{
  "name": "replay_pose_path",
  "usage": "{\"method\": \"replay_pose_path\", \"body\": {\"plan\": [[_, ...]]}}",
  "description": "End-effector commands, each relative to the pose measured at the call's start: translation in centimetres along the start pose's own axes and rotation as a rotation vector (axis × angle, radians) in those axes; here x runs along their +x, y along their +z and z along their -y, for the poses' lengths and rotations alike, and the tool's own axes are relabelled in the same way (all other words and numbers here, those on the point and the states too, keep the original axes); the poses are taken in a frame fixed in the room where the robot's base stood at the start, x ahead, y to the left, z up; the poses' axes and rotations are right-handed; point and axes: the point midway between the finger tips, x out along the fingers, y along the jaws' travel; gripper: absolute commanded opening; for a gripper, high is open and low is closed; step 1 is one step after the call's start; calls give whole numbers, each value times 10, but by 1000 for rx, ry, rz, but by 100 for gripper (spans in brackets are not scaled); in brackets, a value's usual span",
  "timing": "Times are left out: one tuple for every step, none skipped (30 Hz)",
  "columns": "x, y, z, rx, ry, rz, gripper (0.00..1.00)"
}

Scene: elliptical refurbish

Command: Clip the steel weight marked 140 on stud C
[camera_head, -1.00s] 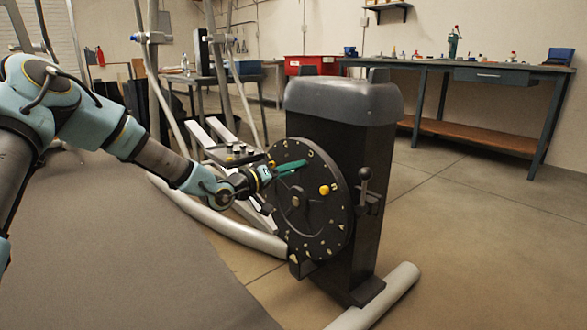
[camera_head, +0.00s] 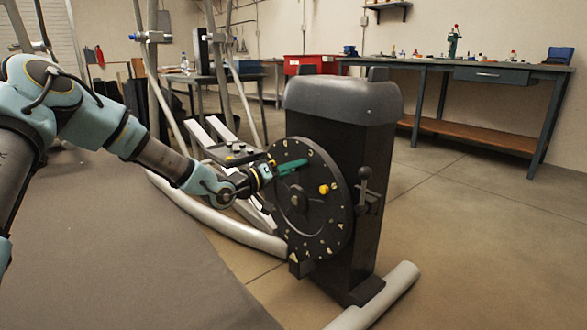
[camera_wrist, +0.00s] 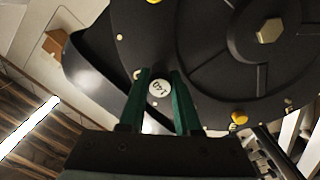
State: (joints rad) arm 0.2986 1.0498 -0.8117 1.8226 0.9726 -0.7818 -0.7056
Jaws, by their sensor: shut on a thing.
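My gripper (camera_head: 305,165) reaches the front face of the dark flywheel disc (camera_head: 318,225), near its upper part. In the wrist view its two green fingers (camera_wrist: 160,90) are closed about a round pale face marked 140, the weight (camera_wrist: 159,87). The weight's body is mostly hidden, and I cannot tell whether it is seated on a stud. The flywheel (camera_wrist: 205,55) fills the upper right of the wrist view, with a hex hub bolt (camera_wrist: 270,31). Small pale marks ring the disc; I cannot read which is C. A yellow knob (camera_head: 324,189) sits right of the fingers.
The flywheel is on a dark machine housing (camera_head: 345,110) with a lever (camera_head: 364,185) at its right and a pale floor tube (camera_head: 380,300). A frame with pale rails (camera_head: 222,140) stands behind my wrist. A workbench (camera_head: 480,75) and red bin (camera_head: 308,65) are farther back.

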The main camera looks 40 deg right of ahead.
Motion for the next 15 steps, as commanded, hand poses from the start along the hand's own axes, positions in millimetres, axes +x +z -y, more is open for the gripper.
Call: {"method": "replay_pose_path", "body": {"plan": [[1, 0, 0, 0, 1, 0, 0], [1, 0, 0, 0, 1, 0, 0], [2, 0, 0, 0, 1, 0, 0], [2, 0, 0, 0, 1, 0, 0], [2, 0, 0, 0, 1, 0, 0], [3, 0, 0, 0, 1, 0, 0], [3, 0, 0, 0, 1, 0, 0], [4, 0, 0, 0, 1, 0, 0], [4, 0, 0, 0, 1, 0, 0], [4, 0, 0, 0, 1, 0, 0], [5, 0, 0, 0, 1, 0, 0], [5, 0, 0, 0, 1, 0, 0], [6, 0, 0, 0, 1, 0, 0], [6, 0, 0, 0, 1, 0, 0], [6, 0, 0, 0, 1, 0, 0]]}}
